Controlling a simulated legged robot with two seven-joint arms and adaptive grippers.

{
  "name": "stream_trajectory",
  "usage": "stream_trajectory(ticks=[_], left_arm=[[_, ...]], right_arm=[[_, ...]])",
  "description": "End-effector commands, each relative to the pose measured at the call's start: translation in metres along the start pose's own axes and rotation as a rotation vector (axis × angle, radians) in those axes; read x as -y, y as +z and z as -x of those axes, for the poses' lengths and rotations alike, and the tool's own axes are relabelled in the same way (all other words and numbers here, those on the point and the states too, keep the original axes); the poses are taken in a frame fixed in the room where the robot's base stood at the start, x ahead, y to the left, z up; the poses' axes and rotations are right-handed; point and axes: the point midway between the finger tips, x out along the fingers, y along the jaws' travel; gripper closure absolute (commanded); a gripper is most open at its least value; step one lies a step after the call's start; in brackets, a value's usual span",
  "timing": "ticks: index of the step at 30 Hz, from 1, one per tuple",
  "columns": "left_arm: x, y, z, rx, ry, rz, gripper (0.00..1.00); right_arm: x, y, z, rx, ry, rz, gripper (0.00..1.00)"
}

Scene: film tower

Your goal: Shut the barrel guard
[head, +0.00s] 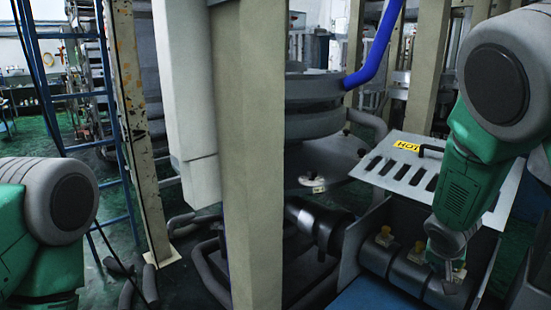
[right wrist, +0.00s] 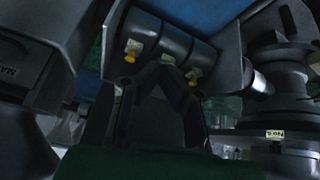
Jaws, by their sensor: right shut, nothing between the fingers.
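The barrel guard (head: 402,178) is a pale slotted plate with a yellow HOT label (head: 407,146) and a black handle (head: 431,150) near its far edge. It stands open, tilted back behind the grey barrel (head: 375,258), which lies exposed with yellow-topped fittings. My right gripper (head: 449,288) is shut and empty, low over the barrel's right part, in front of the guard; my right forearm hides the guard's right part. In the right wrist view, the dark fingers (right wrist: 166,60) overlap the barrel (right wrist: 172,38). My left gripper is out of view.
A beige post (head: 250,150) stands left of the machine, with a pale box (head: 185,100) beside it. A blue pipe (head: 378,48) slants down behind the guard. Dark hoses lie on the green floor at left. A side plate (head: 358,240) bounds the barrel's left end.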

Motion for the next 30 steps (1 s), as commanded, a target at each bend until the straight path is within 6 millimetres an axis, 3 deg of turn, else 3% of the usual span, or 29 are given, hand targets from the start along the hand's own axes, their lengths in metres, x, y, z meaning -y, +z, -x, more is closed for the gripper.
stream_trajectory(ticks=[1,7,12,15,20,22,23,30], left_arm=[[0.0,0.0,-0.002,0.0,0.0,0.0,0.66],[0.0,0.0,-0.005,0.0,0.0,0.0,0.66],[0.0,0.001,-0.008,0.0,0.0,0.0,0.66],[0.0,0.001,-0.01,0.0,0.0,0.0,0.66],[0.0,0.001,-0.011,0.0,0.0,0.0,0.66],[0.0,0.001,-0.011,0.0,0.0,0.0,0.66],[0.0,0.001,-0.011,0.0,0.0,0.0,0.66],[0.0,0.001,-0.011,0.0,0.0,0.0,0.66]], right_arm=[[-0.004,0.043,-0.018,0.065,-0.018,0.049,1.0],[-0.024,0.194,-0.048,0.248,-0.123,0.249,1.0],[-0.054,0.314,-0.038,0.364,-0.202,0.415,1.0],[-0.073,0.366,-0.023,0.406,-0.233,0.504,1.0],[-0.094,0.41,-0.001,0.437,-0.259,0.602,0.96],[-0.098,0.417,0.003,0.44,-0.264,0.626,0.72],[-0.099,0.419,0.004,0.442,-0.265,0.631,0.66],[-0.099,0.419,0.005,0.439,-0.267,0.635,0.66]])
